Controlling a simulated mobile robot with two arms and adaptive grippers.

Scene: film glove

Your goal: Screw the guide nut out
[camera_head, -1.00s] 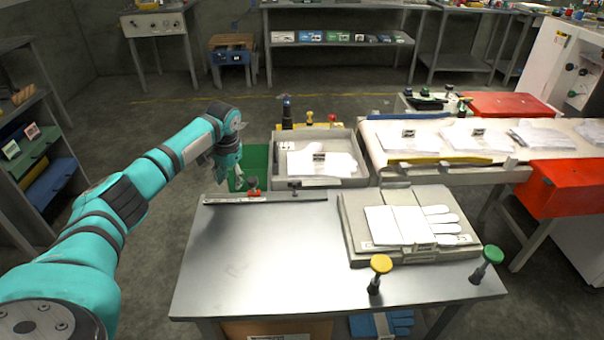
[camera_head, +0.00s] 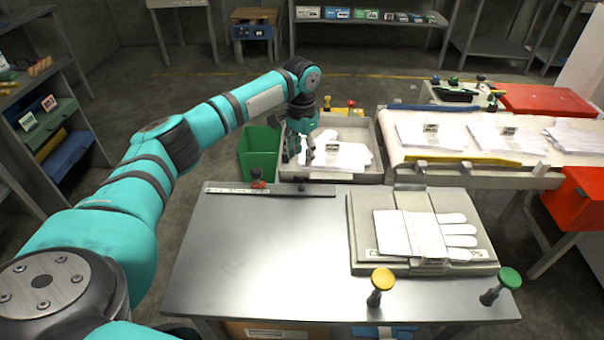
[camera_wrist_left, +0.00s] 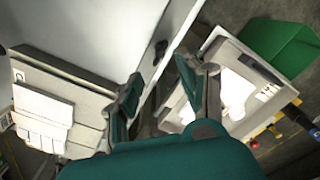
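A thin metal guide bar (camera_head: 228,190) lies along the far left edge of the grey table (camera_head: 250,265). A red-and-black knob (camera_head: 257,178) stands near its left part and a small dark nut-like knob (camera_head: 299,183) further right. I cannot tell which one is the guide nut. My left gripper (camera_head: 297,157) points down, just beyond the bar, with the pale tray behind it in the picture. In the left wrist view the gripper (camera_wrist_left: 160,75) has its fingers apart and empty, and a dark knob (camera_wrist_left: 160,50) shows beyond them. My right gripper is not in view.
A pale tray (camera_head: 378,160) with white gloves stands behind the table, beside a green bin (camera_head: 257,155). A glove form board (camera_head: 358,240) lies on the table's right, near yellow (camera_head: 382,279) and green (camera_head: 510,277) knobs. The table's left half is clear.

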